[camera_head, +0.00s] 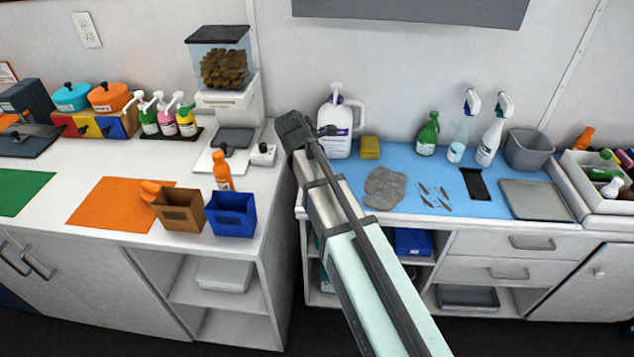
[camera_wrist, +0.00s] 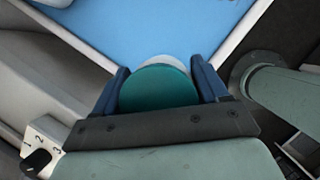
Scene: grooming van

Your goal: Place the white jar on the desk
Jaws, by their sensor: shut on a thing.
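In the wrist view, my gripper (camera_wrist: 160,82) is shut on a round jar, its blue fingers on either side. The jar has a teal top (camera_wrist: 157,88) and a white rim (camera_wrist: 166,61) showing beyond it; its lower part is hidden. The blue mat (camera_wrist: 150,30) on the right-hand white desk shows behind it, lower down; I cannot tell the height between them. In the head view, my arm covers the gripper and the jar. The desk's front edge (camera_head: 480,222) and its blue mat (camera_head: 400,155) show to the right of my arm.
On the mat are a white jug (camera_head: 338,128), a yellow sponge (camera_head: 370,147), a grey cloth (camera_head: 385,188), spray bottles, a grey bin (camera_head: 528,150) and a tray (camera_head: 535,200). The left counter holds a dial box (camera_head: 263,154), an orange bottle (camera_head: 222,170) and a blue bin (camera_head: 231,213).

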